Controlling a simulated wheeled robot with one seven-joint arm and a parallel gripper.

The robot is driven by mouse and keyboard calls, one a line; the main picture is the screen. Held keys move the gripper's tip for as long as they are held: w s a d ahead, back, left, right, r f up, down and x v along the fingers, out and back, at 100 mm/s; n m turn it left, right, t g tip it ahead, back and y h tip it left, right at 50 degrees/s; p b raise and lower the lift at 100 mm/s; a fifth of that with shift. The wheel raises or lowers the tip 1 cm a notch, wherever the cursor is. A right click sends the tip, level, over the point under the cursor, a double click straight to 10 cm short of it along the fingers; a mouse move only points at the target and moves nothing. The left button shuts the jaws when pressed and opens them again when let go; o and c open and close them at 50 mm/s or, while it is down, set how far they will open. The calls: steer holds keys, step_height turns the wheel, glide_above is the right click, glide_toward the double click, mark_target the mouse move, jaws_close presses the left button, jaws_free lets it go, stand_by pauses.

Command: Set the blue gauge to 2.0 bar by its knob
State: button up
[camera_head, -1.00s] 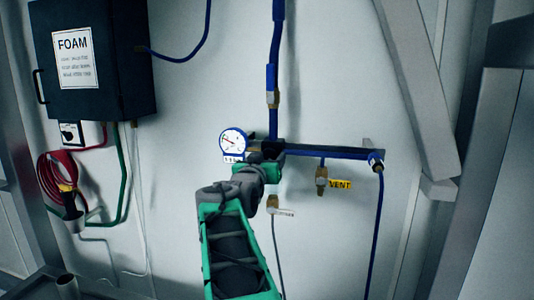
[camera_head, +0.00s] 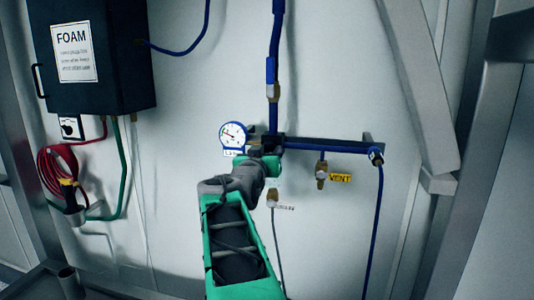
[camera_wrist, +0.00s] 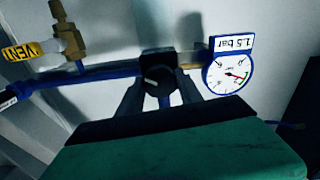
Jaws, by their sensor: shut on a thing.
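The blue gauge (camera_head: 233,134) is a round white dial with a blue rim, at the left end of the blue pipe. In the wrist view the gauge (camera_wrist: 229,77) appears upside down, and its plate (camera_wrist: 234,43) reads 1.5 bar. The black knob (camera_wrist: 157,82), with a pale mark on its face, sits on a dark block on the pipe beside the gauge. My gripper (camera_wrist: 158,97) is shut on the knob, one finger on each side. In the head view my gripper (camera_head: 270,160) covers the knob.
A brass valve with a yellow VENT tag (camera_head: 340,178) hangs from the pipe to the right. Another brass fitting (camera_head: 273,198) with a hose is just below my gripper. A dark FOAM box (camera_head: 95,60) and a coiled red hose (camera_head: 55,172) are at the left.

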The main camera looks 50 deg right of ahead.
steer(key=shift+c, duration=0.5)
steer(key=shift+f+b, duration=0.15)
steer(key=shift+b, duration=0.35)
steer(key=shift+m+b, duration=3.8)
steer(key=shift+b, duration=2.2)
steer(key=o, duration=1.4)
steer(key=shift+c, duration=0.2)
